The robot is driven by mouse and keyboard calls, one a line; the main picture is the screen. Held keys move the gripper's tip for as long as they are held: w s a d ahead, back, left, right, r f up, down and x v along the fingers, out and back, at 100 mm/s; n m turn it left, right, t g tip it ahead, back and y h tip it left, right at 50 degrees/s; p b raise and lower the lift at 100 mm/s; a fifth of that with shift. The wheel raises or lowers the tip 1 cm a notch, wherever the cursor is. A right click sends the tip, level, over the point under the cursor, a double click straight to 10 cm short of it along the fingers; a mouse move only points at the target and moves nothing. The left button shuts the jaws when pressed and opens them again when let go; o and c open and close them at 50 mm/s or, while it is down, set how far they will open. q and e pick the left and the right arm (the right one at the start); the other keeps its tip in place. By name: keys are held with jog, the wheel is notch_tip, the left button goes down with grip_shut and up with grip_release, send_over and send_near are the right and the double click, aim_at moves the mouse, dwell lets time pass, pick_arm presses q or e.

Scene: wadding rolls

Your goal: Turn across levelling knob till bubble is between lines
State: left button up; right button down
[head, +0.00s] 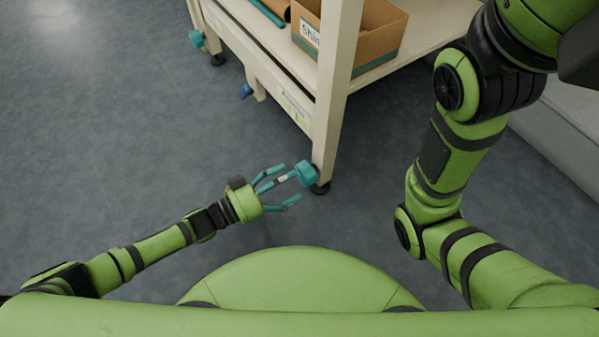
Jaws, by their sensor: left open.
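A teal knob (306,173) sits low on the near leg of a cream rack, just above its dark foot. My left gripper (289,188) is open, its teal fingers pointing right towards this knob. The upper fingers reach close to the knob; I cannot tell whether they touch it. A second teal knob (197,38) is on the far left leg, and a blue knob (246,91) sits between them on the rack's lower side. A pale label or gauge (295,113) is on the lower rail, too small to read; I cannot make out a bubble. My right gripper is out of view.
The cream rack (336,90) holds a cardboard box (375,32) with a partly visible label on its shelf. My right arm fills the right side. A pale ledge (560,120) runs behind it. The grey floor (110,130) at left is clear.

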pick_arm(q)
jog(key=v, duration=0.7)
jog(key=shift+a, duration=0.25)
jog(key=shift+s, duration=0.15)
